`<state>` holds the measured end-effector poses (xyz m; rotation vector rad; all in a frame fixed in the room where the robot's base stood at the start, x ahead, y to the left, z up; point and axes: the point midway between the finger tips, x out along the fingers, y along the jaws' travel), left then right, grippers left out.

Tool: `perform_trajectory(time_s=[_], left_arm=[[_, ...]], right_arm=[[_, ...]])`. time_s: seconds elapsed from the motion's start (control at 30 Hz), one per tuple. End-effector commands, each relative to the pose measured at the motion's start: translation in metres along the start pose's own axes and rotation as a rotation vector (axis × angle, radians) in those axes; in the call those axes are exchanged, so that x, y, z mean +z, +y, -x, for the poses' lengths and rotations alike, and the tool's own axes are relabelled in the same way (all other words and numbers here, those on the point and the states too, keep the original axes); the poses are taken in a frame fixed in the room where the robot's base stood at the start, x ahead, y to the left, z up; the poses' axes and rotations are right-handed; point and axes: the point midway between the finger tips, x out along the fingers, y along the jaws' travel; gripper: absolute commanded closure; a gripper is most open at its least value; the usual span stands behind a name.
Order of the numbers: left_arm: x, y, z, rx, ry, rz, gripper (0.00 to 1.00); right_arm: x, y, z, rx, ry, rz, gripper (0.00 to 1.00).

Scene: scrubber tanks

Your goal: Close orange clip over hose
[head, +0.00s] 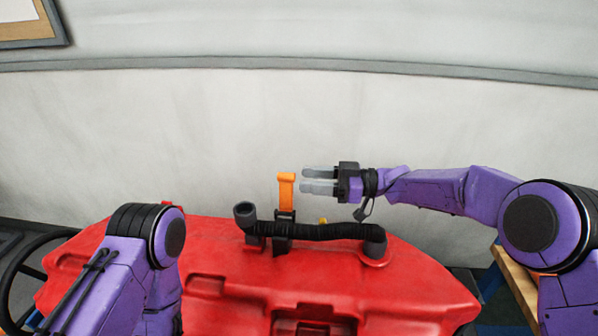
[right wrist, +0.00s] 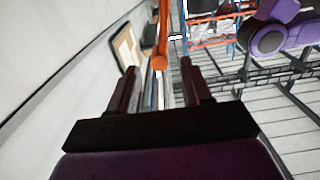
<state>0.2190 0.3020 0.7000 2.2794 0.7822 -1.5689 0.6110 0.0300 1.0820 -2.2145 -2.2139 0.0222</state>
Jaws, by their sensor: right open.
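The orange clip (head: 286,190) stands upright, raised above its black mount on top of the red tank (head: 230,290) in the head view. The black ribbed hose (head: 325,232) lies across the tank top, passing by the foot of the clip. My right gripper (head: 304,179) is open and empty, just right of the clip's upper part, its fingers pointing left at it. My left gripper is out of sight; only my left arm shows.
A small yellow part (head: 323,221) sits behind the hose. A black steering wheel (head: 25,265) stands left of the tank. A pale wall (head: 150,130) rises behind. The space above the tank, left of the clip, is free.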

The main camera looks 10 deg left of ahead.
Motion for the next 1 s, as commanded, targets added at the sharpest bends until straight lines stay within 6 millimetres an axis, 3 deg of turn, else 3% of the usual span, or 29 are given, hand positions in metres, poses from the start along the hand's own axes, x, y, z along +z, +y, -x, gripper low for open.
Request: perform_trajectory(time_s=[0.1, 0.23, 0.57, 0.6, 0.73, 0.8, 0.83, 1.0], left_arm=[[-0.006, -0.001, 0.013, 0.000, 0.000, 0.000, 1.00], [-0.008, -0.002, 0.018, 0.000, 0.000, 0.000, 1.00], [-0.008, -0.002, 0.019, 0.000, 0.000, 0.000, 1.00], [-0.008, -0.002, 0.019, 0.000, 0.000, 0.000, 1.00], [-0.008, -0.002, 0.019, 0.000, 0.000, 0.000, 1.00], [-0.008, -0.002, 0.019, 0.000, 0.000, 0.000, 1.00], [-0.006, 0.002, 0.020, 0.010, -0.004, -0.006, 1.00], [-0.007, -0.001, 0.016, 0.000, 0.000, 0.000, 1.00]], right_arm=[[-0.005, 0.000, -0.025, -0.001, 0.001, 0.000, 0.52], [-0.003, 0.000, -0.044, -0.001, 0.001, 0.000, 0.52], [-0.001, 0.001, -0.053, 0.000, 0.003, 0.000, 0.52], [-0.001, 0.001, -0.053, -0.001, 0.003, 0.000, 0.58], [-0.001, 0.001, -0.053, 0.000, 0.003, 0.000, 1.00], [-0.001, 0.001, -0.053, 0.000, 0.003, 0.000, 1.00], [-0.003, 0.002, -0.028, 0.008, 0.005, -0.002, 1.00], [-0.001, 0.000, -0.048, 0.003, 0.002, 0.014, 1.00]])
